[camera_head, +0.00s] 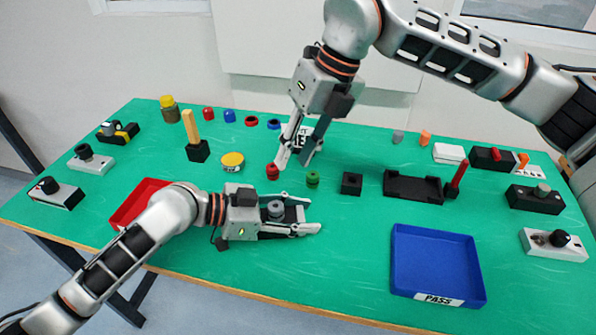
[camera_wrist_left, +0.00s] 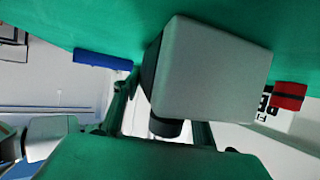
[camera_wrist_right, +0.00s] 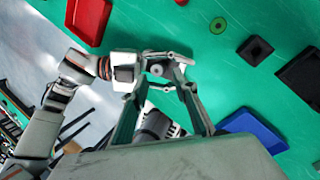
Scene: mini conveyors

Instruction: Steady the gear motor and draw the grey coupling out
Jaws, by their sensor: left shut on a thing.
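The gear motor sits on the table between the jaws of my left gripper (camera_head: 300,214), which is shut on it from the side. Its grey block-shaped body (camera_wrist_left: 212,70) fills the middle of the left wrist view. The grey coupling (camera_head: 275,208) stands upright on top of the motor; from above it is a round grey disc (camera_wrist_right: 156,69) in the right wrist view. My right gripper (camera_head: 292,164) is open and empty, pointing down, above and behind the motor. The coupling appears between its fingers in the right wrist view, but apart from them.
A red tray (camera_head: 122,217) lies partly behind my left arm. A blue tray (camera_head: 398,284) labelled PASS stands at front right. A red ring (camera_head: 272,171), green ring (camera_head: 312,178), black block (camera_head: 351,183) and black tray (camera_head: 413,197) lie near the middle. Front centre is clear.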

